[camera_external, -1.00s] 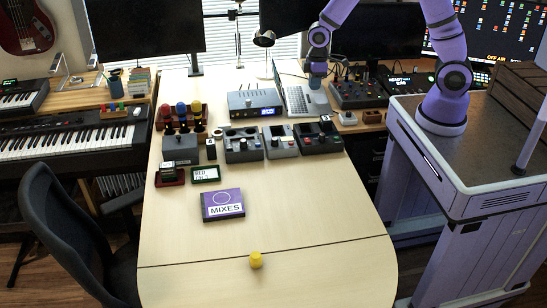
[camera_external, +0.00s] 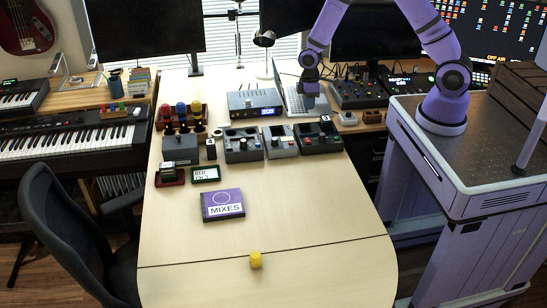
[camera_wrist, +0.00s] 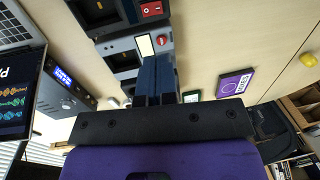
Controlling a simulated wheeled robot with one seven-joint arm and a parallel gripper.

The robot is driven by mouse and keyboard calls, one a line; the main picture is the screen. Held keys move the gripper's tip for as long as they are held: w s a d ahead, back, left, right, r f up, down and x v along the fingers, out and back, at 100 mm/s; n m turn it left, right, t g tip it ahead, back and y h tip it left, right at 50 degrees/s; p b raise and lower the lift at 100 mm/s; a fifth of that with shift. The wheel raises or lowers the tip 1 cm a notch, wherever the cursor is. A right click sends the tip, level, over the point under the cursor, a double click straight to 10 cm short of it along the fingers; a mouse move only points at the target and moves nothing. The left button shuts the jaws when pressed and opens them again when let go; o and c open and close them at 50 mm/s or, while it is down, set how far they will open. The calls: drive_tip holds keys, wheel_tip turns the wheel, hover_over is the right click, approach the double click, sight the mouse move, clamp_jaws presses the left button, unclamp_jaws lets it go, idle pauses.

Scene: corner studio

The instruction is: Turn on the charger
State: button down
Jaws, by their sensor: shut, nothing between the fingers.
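The middle unit (camera_external: 281,143) has a pale panel and a round red button (camera_wrist: 162,40) in the wrist view. The left unit (camera_external: 243,147) has dark bays. My gripper (camera_external: 310,102) is shut and empty, above the table behind the rightmost unit, near the laptop. Its blue fingers (camera_wrist: 156,58) cover part of the middle unit in the wrist view.
A laptop (camera_external: 295,103) and a grey box with a lit display (camera_external: 254,104) stand behind the units. A mixer (camera_external: 358,94) is to the right. A purple MIXES case (camera_external: 222,205) and a yellow piece (camera_external: 256,260) lie on the otherwise clear front table.

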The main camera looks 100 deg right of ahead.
sight(307, 140)
drive_tip(key=f, duration=0.4)
drive_tip(key=a+f, duration=0.1)
drive_tip(key=f, duration=0.8)
drive_tip(key=shift+a+f, duration=0.35)
drive_tip(key=shift+f, duration=0.15)
drive_tip(key=shift+d+r, duration=0.3)
drive_tip(key=shift+d, duration=0.4)
wheel_tip(307, 140, up, 14)
drive_tip(key=a, duration=0.1)
drive_tip(key=shift+a, duration=0.35)
drive_tip(key=shift+f, duration=0.1)
idle(0.5)
